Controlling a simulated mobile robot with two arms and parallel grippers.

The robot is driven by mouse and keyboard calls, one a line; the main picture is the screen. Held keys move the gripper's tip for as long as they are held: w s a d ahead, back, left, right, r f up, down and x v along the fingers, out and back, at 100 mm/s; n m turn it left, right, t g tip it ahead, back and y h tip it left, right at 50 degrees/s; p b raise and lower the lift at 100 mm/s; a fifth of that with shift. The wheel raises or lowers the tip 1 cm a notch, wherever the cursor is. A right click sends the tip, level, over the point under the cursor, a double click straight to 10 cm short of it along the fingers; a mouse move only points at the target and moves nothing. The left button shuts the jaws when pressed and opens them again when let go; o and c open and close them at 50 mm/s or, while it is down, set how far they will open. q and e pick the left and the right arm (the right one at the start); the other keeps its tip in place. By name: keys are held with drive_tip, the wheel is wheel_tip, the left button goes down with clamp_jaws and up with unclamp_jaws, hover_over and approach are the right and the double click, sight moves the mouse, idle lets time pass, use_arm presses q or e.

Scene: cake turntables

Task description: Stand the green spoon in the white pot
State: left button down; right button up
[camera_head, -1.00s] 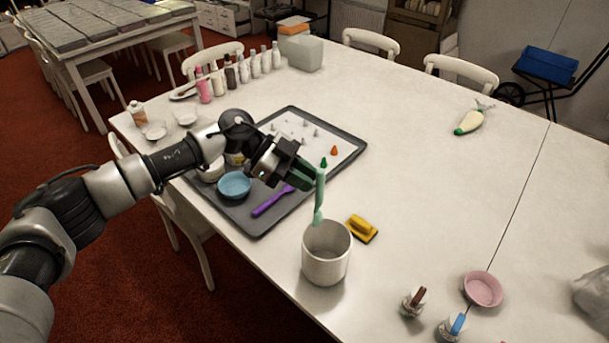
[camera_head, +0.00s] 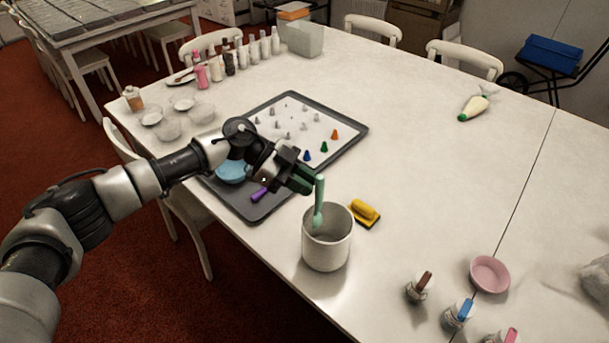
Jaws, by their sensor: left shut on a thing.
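The white pot (camera_head: 327,250) stands upright on the white table near its front edge. My left gripper (camera_head: 306,182) is shut on the green spoon (camera_head: 319,196) and holds it roughly upright above the pot. The spoon's lower end overlaps the pot's opening in the picture, near the left part of the far rim; I cannot tell how far inside the pot it is. My right gripper is not in view.
A yellow-handled tool (camera_head: 365,213) lies close to the pot's right side. A grey tray (camera_head: 349,137) with small cones, a blue bowl (camera_head: 231,172) and a purple tool (camera_head: 259,195) lies behind. A pink bowl (camera_head: 490,274) and small jars (camera_head: 419,288) stand at right.

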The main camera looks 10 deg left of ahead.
use_arm(q)
drive_tip(key=shift+f+b, duration=0.7)
drive_tip(key=shift+f, duration=1.45)
drive_tip(key=c, duration=1)
unclamp_jaws()
drive_tip(key=b+v, duration=0.2)
drive_tip(key=v, duration=0.9)
drive_tip(key=shift+d, duration=0.1)
